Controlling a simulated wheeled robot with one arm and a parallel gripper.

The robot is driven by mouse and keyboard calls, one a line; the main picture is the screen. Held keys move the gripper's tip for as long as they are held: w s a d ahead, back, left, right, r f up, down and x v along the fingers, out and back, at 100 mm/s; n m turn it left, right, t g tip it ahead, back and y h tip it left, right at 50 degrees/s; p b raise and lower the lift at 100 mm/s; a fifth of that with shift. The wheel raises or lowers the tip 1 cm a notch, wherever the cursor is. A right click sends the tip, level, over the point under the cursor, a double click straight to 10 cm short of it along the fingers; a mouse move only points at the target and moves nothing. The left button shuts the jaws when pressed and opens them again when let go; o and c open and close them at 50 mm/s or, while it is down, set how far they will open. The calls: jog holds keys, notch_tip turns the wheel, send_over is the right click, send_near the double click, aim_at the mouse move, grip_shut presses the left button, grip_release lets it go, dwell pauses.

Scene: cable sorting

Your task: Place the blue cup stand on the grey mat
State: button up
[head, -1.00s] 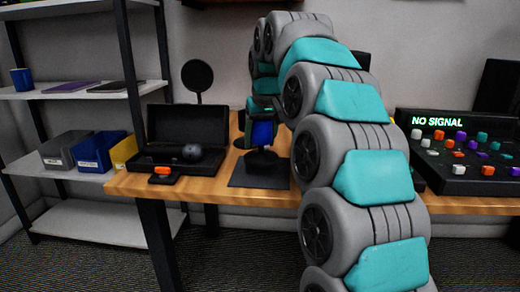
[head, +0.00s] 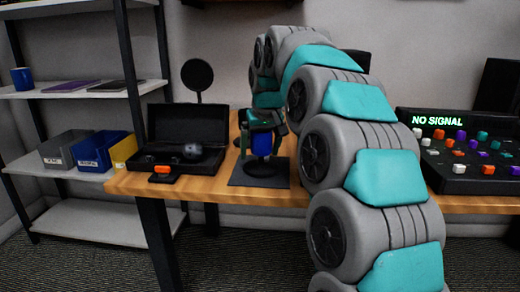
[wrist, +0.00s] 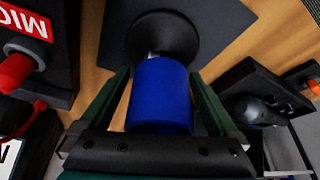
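The blue cup stand (head: 263,145) has a blue cylinder on a thin stem and a round black base. It stands upright, with its base (wrist: 163,38) over the dark grey mat (head: 243,181). In the head view the base looks to be resting on the mat. My gripper (head: 261,134) points down over the stand, with one dark green finger on each side of the blue cylinder. The fingers look spread, with a gap to the cylinder on each side. In the wrist view the blue cylinder (wrist: 160,95) sits between the fingers, and the mat (wrist: 222,22) shows behind the base.
An open black case (head: 187,128) with a dark round item lies left of the mat. A button panel (head: 460,150) stands at the right. A shelf with grey, blue (head: 97,152) and yellow bins is at the left. My arm covers the table right of the mat.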

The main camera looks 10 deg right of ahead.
jog(key=shift+r, duration=0.4)
jog(key=v, duration=1.1)
jog(key=shift+s+r+p, duration=0.15)
jog(key=shift+r+p, duration=0.1)
jog(key=shift+p, duration=0.05)
jog(key=s+f+g, duration=0.3)
jog(key=s+f, duration=1.3)
jog(key=s, duration=0.4)
jog(key=s+f+m+g, duration=0.1)
jog(key=s+f+g, duration=0.2)
jog(key=s+f, duration=1.3)
jog(key=s, duration=0.4)
jog(key=shift+f, duration=0.2)
